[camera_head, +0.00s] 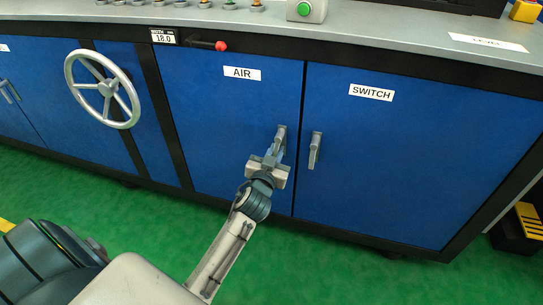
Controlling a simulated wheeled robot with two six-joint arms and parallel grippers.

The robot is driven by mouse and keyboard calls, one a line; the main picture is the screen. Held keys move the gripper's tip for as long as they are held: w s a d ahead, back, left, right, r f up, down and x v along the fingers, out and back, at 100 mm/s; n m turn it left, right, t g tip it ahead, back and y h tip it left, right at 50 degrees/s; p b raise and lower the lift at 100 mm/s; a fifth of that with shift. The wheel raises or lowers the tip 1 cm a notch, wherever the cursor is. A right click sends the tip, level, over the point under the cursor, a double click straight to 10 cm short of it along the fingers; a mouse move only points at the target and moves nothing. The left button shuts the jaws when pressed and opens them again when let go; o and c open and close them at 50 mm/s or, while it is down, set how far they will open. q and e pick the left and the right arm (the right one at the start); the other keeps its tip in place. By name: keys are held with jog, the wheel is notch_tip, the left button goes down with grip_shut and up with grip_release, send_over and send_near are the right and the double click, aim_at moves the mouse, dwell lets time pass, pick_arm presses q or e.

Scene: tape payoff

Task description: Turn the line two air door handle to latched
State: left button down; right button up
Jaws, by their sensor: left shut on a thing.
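The blue air door (225,110) carries a white label reading AIR. Its grey handle (281,134) sits near the door's right edge and looks close to upright, tilted slightly. My left gripper (275,155) is shut on the handle's lower part, which the fingers partly hide. My right gripper does not show in the view.
The switch door (400,150) stands to the right with its own grey handle (315,150) close to my left gripper. A handwheel (103,90), a display reading 18.0 (163,36) and a red-knobbed lever (220,46) are to the left. Green floor is open in front.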

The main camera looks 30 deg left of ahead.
pick_arm(q)
jog(key=shift+w+d+f+n+b, duration=0.1)
jog(key=shift+d+n+b, duration=0.35)
jog(key=shift+n, duration=0.45)
jog(key=c, duration=1.4)
grip_release()
jog(key=p+v, duration=0.1)
jog(key=v, duration=0.9)
jog(key=shift+s+d, duration=0.2)
jog(key=shift+s, duration=0.15)
